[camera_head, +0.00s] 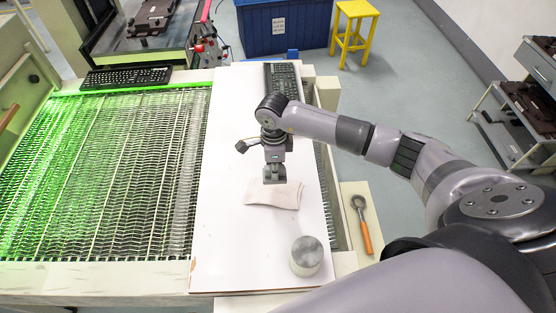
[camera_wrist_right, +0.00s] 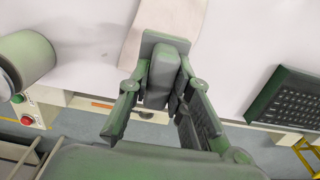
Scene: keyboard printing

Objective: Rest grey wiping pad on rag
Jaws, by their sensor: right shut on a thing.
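The rag (camera_head: 285,197) is a pale pinkish cloth lying flat on the white board. It also shows at the top of the right wrist view (camera_wrist_right: 185,18). The grey wiping pad (camera_head: 274,178) is a small dark grey block with a flat base, upright at the rag's upper left part. In the right wrist view the pad (camera_wrist_right: 162,75) sits between the fingers and overlaps the rag's edge. My right gripper (camera_head: 273,157) is shut on the pad from above. Whether the pad's base touches the rag, I cannot tell. My left gripper is not in view.
A metal cylinder (camera_head: 306,257) stands on the white board (camera_head: 238,225), below and right of the rag. A black keyboard (camera_head: 284,77) lies at the board's far end. A green-lit mesh conveyor (camera_head: 95,170) runs to the left. An orange-handled tool (camera_head: 362,225) lies to the right.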

